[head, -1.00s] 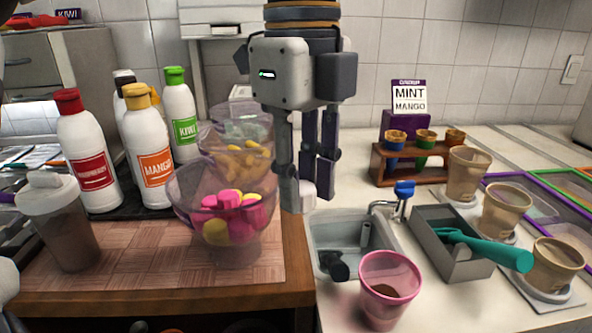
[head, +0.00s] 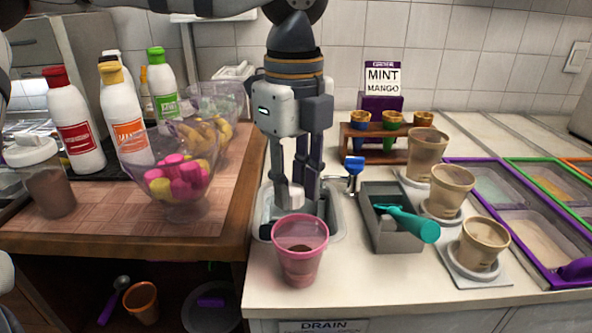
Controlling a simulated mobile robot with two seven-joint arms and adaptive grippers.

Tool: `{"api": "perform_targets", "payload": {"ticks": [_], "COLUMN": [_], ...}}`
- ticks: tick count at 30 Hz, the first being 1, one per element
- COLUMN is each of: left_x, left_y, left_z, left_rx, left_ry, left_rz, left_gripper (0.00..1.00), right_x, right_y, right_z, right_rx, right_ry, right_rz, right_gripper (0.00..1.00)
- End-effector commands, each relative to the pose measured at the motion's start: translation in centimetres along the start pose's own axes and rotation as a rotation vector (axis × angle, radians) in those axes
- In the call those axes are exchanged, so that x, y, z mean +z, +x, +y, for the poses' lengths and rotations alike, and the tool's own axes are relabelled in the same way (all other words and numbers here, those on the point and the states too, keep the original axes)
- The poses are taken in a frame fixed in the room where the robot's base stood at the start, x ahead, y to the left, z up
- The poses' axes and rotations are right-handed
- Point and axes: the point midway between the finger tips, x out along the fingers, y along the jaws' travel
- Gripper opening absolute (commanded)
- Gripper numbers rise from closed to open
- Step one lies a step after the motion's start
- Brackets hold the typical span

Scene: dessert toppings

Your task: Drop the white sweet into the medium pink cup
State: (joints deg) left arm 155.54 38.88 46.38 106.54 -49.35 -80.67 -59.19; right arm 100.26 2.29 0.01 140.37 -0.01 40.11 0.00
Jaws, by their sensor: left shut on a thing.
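My left gripper (head: 293,188) hangs from above over the small sink, pointing down. It is shut on the white sweet (head: 291,197), which shows between and below the fingertips. The medium pink cup (head: 300,262) is see-through, stands upright on the counter in front of the sink, and has something dark brown at its bottom. In the picture the sweet is just above the cup's far rim and slightly left of its middle; it looks to be behind the cup rather than over its opening. My right gripper is not in view.
A glass bowl of pink and yellow sweets (head: 178,206) stands on the wooden board at left, near several sauce bottles. A grey holder (head: 385,243) with a teal scoop (head: 408,223) is right of the sink. Several tan cups (head: 482,245) stand further right.

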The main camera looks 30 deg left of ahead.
Motion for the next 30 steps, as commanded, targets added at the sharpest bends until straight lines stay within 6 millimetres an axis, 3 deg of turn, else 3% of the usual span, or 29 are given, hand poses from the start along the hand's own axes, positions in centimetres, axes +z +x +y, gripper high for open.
{"api": "perform_targets", "payload": {"ticks": [9,18,19,22,30], "left_x": [0.0,0.0,0.0,0.0,0.0], "left_y": [4.0,4.4,4.4,4.4,4.4], "left_z": [0.0,0.0,0.0,0.0,0.0], "left_rx": [0.001,-0.001,-0.001,-0.001,-0.001], "left_ry": [-0.001,-0.002,-0.002,-0.002,-0.002], "left_rz": [0.001,0.001,0.001,0.001,0.001], "left_gripper": [0.14,0.14,0.28,0.49,0.49], "right_x": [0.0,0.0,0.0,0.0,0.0], "right_y": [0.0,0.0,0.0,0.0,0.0], "right_z": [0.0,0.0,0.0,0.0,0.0], "right_rx": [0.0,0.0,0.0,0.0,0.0], "right_ry": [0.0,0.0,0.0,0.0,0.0], "right_rz": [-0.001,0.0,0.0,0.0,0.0], "right_gripper": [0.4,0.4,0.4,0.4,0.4]}}
